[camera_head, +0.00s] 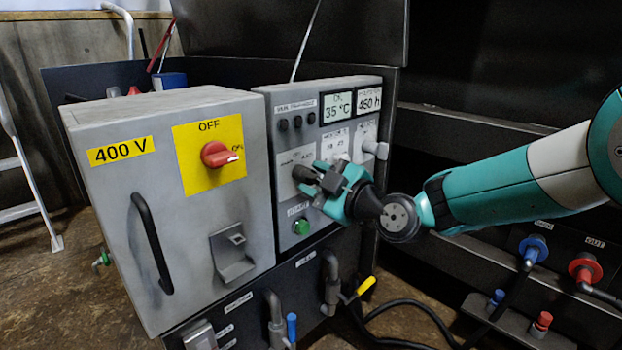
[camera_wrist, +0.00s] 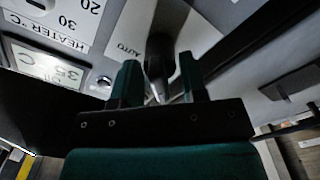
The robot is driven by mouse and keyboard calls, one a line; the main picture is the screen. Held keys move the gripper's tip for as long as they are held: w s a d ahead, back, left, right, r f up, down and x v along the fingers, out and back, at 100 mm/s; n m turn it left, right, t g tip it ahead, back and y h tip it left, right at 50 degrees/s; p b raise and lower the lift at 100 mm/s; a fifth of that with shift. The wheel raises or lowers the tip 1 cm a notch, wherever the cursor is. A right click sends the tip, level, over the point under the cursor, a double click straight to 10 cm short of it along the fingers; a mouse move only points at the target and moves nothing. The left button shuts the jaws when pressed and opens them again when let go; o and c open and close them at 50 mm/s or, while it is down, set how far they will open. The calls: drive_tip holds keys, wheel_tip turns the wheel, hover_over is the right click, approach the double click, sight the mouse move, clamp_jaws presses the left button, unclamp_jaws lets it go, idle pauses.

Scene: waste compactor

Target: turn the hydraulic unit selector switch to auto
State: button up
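The selector switch (camera_wrist: 160,62) is a dark knob on the grey hydraulic unit panel, with a light pointer mark at its lower end in the wrist view. An "AUTO" label (camera_wrist: 129,48) lies to its left there. My gripper (camera_wrist: 162,78) has one finger on each side of the knob, with thin gaps seeming to show, so it looks open around it. In the head view my gripper (camera_head: 312,178) is at the panel's switch plate, and its fingers and body hide most of the switch. Which way the switch points is hard to tell.
The 400 V cabinet (camera_head: 152,240) with a red rotary switch (camera_head: 217,154) and black handle (camera_head: 152,243) stands left of the panel. A green button (camera_head: 301,226) sits below my gripper. Displays (camera_head: 337,107) are above. Pipes and a black cable (camera_head: 415,306) lie below.

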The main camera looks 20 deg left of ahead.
drive_tip(key=shift+x, duration=0.75)
drive_tip(key=c, duration=0.6)
drive_tip(key=shift+o, duration=0.2)
